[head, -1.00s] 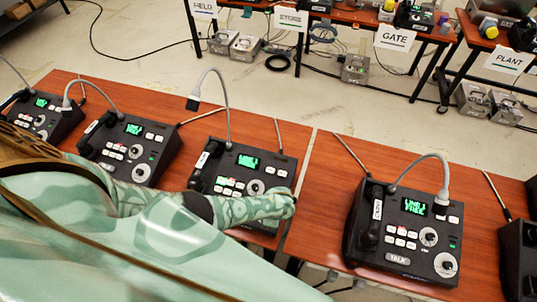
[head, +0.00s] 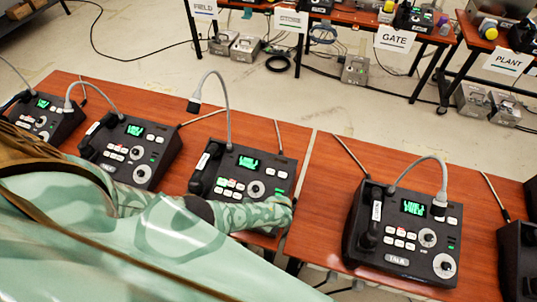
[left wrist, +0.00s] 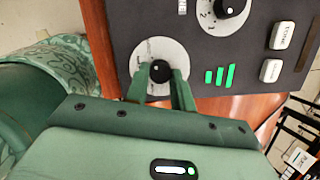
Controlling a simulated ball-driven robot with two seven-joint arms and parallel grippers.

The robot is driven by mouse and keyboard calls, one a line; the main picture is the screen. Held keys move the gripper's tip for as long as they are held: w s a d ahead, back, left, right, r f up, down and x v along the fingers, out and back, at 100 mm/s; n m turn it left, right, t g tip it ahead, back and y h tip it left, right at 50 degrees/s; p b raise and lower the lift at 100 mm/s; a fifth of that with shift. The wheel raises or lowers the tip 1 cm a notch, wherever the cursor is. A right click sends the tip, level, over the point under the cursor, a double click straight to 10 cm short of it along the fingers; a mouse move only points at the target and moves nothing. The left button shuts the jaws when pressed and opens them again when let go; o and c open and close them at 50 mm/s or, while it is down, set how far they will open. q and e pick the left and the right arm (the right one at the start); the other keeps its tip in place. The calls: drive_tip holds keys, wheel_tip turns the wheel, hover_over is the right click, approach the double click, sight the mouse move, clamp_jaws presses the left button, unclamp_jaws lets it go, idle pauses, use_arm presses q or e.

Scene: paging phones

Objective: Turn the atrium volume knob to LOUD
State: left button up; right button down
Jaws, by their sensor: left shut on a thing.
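In the left wrist view a small black volume knob (left wrist: 157,74) stands on a white round dial (left wrist: 150,52) at the edge of a dark phone panel. My left gripper (left wrist: 161,84) has its two green fingers on either side of the knob and is shut on it. The dial's lettering is too small to read. Green level bars (left wrist: 220,76) are lit beside it. In the head view the phone (head: 243,172) is at the middle; my left forearm covers its lower edge and hides the knob. My right gripper is not in view.
A second dial (left wrist: 222,10) and white buttons (left wrist: 271,70) sit near the knob. Another phone (head: 405,235) stands to the right across a table seam, and more phones stand to the left (head: 130,150). Gooseneck microphones (head: 225,110) rise above the phones.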

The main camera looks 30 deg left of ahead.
use_arm(q)
drive_tip(key=shift+s, duration=0.1)
drive_tip(key=o, duration=1)
drive_tip(key=p+v, duration=0.9)
drive_tip(key=v, duration=0.7)
drive_tip(key=shift+r, duration=0.15)
